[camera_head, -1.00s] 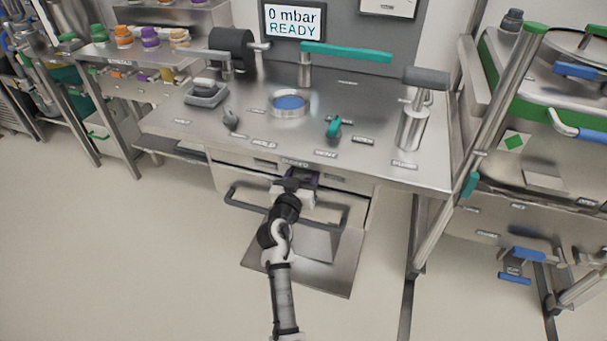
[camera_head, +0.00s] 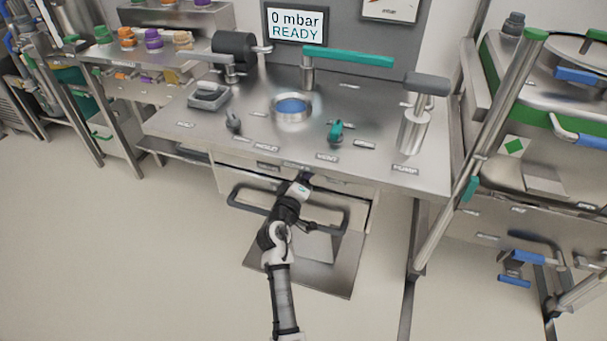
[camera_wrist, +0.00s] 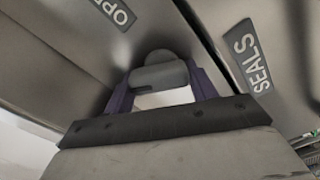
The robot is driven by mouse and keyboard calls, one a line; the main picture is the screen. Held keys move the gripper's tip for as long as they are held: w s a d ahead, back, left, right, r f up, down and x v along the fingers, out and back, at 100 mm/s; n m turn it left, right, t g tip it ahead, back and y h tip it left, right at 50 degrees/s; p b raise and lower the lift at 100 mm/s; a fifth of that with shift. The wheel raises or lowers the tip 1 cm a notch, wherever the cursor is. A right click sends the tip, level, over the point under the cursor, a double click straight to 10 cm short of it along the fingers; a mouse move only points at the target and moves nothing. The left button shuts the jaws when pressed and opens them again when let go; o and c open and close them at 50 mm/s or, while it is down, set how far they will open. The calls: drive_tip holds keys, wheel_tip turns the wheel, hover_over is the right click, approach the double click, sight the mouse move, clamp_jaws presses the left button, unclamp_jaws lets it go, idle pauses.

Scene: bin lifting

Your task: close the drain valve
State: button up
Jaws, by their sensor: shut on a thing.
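A grey rounded handle (camera_wrist: 160,76) sits between the two purple fingers of my gripper (camera_wrist: 159,70) in the wrist view. My gripper is shut on this handle. A label starting "OP" is on the panel to the left, and a "SEALS" label (camera_wrist: 251,64) is to the right. In the head view my gripper (camera_head: 306,179) is at the bench's front face, just under the top's front edge; my wrist hides the handle there. I cannot read a drain marking on it.
The steel bench top (camera_head: 205,125) above carries a round blue-centred port (camera_head: 292,107), a teal knob (camera_head: 336,131) and a grey-topped pump (camera_head: 413,130). A dark bar handle (camera_head: 250,205) runs across the front below. A blue-handled valve (camera_head: 524,258) is at the right. Floor at left is clear.

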drive_tip(key=n+p, duration=0.2)
drive_tip(key=n, duration=0.3)
drive_tip(key=shift+a+f+n, duration=0.1)
drive_tip(key=shift+n, duration=0.2)
idle(0.4)
drive_tip(key=o, duration=1)
drive_tip(key=b+v, duration=0.3)
drive_tip(key=v, duration=1)
drive_tip(key=shift+s+a, duration=0.15)
drive_tip(key=shift+s, duration=0.2)
